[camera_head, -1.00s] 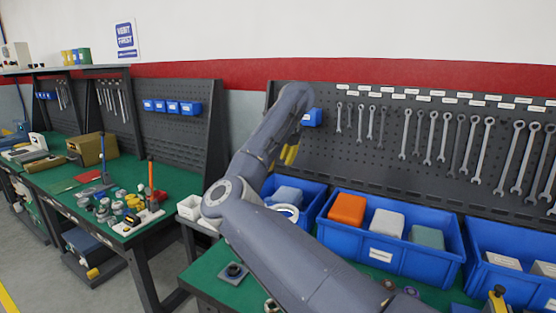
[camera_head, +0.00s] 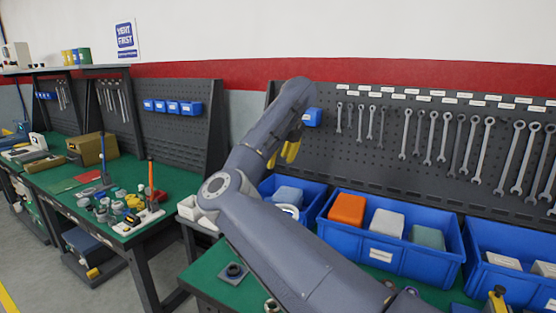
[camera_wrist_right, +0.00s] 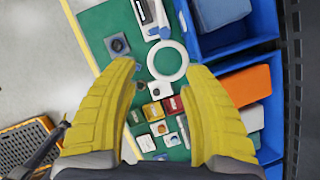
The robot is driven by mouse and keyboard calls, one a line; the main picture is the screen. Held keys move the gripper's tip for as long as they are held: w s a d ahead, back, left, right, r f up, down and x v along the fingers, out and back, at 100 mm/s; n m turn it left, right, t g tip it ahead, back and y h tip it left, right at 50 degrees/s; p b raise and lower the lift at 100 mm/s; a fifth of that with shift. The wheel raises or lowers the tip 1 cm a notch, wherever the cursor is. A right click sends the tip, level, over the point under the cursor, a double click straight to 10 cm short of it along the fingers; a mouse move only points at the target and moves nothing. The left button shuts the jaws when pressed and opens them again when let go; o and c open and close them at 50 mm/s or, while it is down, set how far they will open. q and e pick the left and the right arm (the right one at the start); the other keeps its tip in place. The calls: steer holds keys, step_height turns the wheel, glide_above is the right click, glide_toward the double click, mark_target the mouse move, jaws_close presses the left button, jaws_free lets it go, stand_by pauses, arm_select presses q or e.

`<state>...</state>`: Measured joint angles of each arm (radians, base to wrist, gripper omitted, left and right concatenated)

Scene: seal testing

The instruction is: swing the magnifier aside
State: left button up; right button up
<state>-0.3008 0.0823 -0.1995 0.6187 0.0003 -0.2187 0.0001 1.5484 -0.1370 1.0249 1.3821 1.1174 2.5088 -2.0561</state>
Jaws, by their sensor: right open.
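The magnifier shows as a white ring (camera_wrist_right: 152,62) in the right wrist view, over the green bench top and ahead of my fingers. In the head view its white rim (camera_head: 290,207) is partly hidden behind my right arm, in front of the left blue bin. My right gripper (camera_head: 292,148) has yellow fingers and hangs in front of the tool board, above the bins. In the right wrist view the gripper (camera_wrist_right: 166,75) is open, with nothing between its fingers, and apart from the ring. My left gripper is not in view.
Blue bins (camera_head: 330,231) with coloured blocks line the back of the bench, below a dark pegboard (camera_head: 390,165) of wrenches. Small coloured parts (camera_wrist_right: 160,115) lie on the green top between my fingers' view. A second bench (camera_head: 70,185) stands at the left.

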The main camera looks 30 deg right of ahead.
steer(key=v, duration=1.2)
steer(key=f, duration=0.3)
steer(key=a+f+g, duration=0.1)
steer(key=f, duration=0.2)
steer(key=w+f+g, duration=0.1)
steer(key=f, duration=0.3)
steer(key=shift+a+h, duration=0.15)
steer(key=shift+h, duration=0.25)
steer(key=c, duration=1)
steer(key=a+f+h, duration=0.1)
steer(key=f, duration=0.2)
steer(key=a+f+g+h, duration=0.1)
steer(key=f, duration=0.3)
steer(key=a+f, duration=0.1)
steer(key=f, duration=0.2)
steer(key=shift+w+a+f+m+g+h, duration=0.15)
steer(key=shift+w+f+m+g+h, duration=0.15)
steer(key=shift+w+m+h, duration=0.1)
jaws_close()
steer(key=w+a+f+m+t+h, duration=0.2)
steer(key=w+a+m+h, duration=0.15)
steer(key=a+m, duration=0.45)
steer(key=w+d+f+m, duration=0.4)
steer(key=w+d+f, duration=0.1)
steer(key=d+f, duration=0.3)
steer(key=shift+w+d+t, duration=0.3)
steer(key=shift+d, duration=0.45)
